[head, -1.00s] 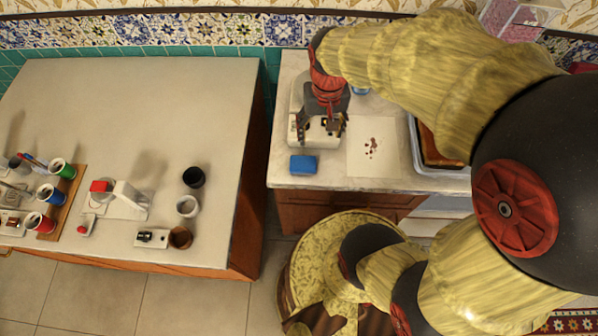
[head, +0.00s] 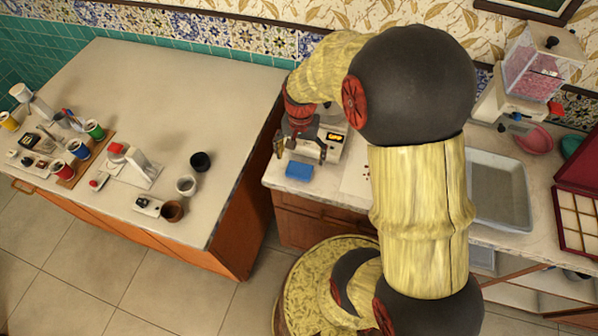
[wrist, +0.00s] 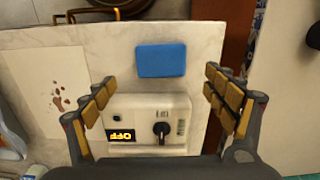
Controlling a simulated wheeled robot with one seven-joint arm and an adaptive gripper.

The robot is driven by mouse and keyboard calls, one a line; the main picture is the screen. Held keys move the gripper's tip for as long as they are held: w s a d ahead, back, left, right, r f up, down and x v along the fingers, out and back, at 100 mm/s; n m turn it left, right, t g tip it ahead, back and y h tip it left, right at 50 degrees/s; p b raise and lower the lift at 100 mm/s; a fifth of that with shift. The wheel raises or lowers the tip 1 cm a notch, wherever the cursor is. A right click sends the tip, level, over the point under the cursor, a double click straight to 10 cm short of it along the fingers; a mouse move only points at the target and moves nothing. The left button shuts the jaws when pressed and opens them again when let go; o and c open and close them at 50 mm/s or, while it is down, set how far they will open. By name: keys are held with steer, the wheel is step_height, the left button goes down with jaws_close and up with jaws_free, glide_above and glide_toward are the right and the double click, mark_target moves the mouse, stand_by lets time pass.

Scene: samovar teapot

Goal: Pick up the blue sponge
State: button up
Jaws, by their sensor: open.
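The blue sponge (head: 299,171) lies flat near the front edge of the right-hand counter, in front of a white appliance. In the wrist view the sponge (wrist: 161,60) is a blue rectangle near the upper middle, on the pale counter. My gripper (head: 301,153) is open and empty, above the counter just behind the sponge. In the wrist view its two spread fingers (wrist: 160,82) stand left and right of the appliance, and the sponge is ahead, between their lines. I cannot tell the exact height of the fingertips.
The white appliance (wrist: 150,117) with a knob and an "OFF" display sits under my gripper. A pale sheet (wrist: 55,85) with brown bits lies beside it. A grey tray (head: 500,190) is further right. The left counter (head: 170,95) holds cups; a gap separates the counters.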

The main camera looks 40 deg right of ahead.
mark_target(300, 168)
step_height(300, 168, down, 6)
steer(key=shift+w+a+f+b, duration=0.1)
steer(key=shift+b, duration=0.8)
steer(key=shift+c, duration=1.2)
steer(key=c, duration=0.7)
steer(key=shift+c, duration=0.5)
steer(key=shift+r, duration=0.2)
